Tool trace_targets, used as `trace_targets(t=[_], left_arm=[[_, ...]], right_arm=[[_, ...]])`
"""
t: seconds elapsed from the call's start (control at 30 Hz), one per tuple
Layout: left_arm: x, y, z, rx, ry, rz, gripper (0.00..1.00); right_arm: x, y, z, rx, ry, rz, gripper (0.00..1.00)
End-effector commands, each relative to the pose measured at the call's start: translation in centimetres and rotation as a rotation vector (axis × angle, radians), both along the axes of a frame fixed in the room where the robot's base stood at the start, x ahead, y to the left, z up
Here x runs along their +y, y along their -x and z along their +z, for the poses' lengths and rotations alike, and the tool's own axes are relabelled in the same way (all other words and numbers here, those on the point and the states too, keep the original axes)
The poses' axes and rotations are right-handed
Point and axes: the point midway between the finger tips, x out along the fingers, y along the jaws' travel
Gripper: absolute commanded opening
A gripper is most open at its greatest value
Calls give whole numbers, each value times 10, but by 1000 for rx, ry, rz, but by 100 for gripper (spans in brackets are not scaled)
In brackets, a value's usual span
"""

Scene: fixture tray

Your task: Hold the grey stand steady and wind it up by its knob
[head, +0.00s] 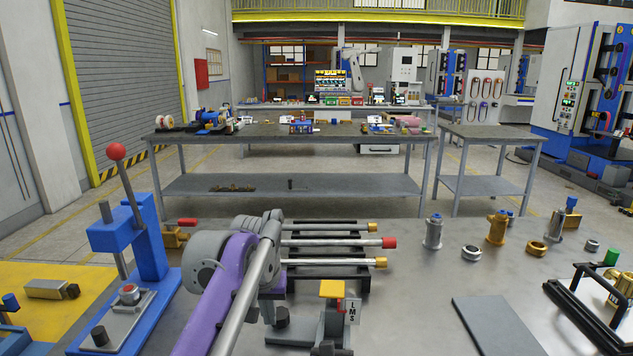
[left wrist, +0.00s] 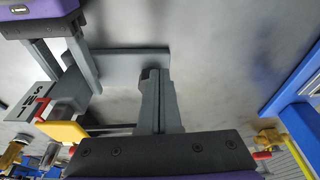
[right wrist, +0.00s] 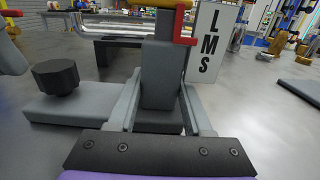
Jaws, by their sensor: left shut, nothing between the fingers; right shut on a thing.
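The grey stand (head: 300,333) has a flat base, an upright post, a yellow top plate (head: 332,289), a red pointer and a white LMS label (head: 353,312). Its black knob (head: 282,317) is left of the post, low over the base; it also shows in the right wrist view (right wrist: 55,77). My right gripper (right wrist: 160,108) is shut on the post, one finger on each side. My left gripper (left wrist: 155,76) is shut and empty, its fingertips over the base beside the post. The knob is not clear in the left wrist view, perhaps behind the fingers.
A blue lever press (head: 150,245) stands left of the stand. A rack with metal rods (head: 330,243) lies behind it. A grey plate (head: 497,325), metal fittings (head: 497,227) and a black frame (head: 590,315) are to the right. Bare table lies between.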

Motion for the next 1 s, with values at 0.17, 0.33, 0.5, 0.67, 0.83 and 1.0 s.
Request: trace_targets(t=[0.17, 0.33, 0.5, 0.67, 0.83, 1.0], left_arm=[[0, 0, 22, 0, 0, 0, 0], [0, 0, 39, 1, 0, 0, 0], [0, 0, 44, 1, 0, 0, 0], [0, 0, 44, 1, 0, 0, 0], [0, 0, 44, 1, 0, 0, 0], [0, 0, 44, 1, 0, 0, 0]], right_arm=[[0, 0, 0, 0, 0, 1, 1], [0, 0, 0, 0, 0, 1, 1], [0, 0, 0, 0, 0, 1, 1], [0, 0, 0, 0, 0, 1, 1], [0, 0, 0, 0, 0, 1, 62], [0, 0, 0, 0, 0, 1, 85]])
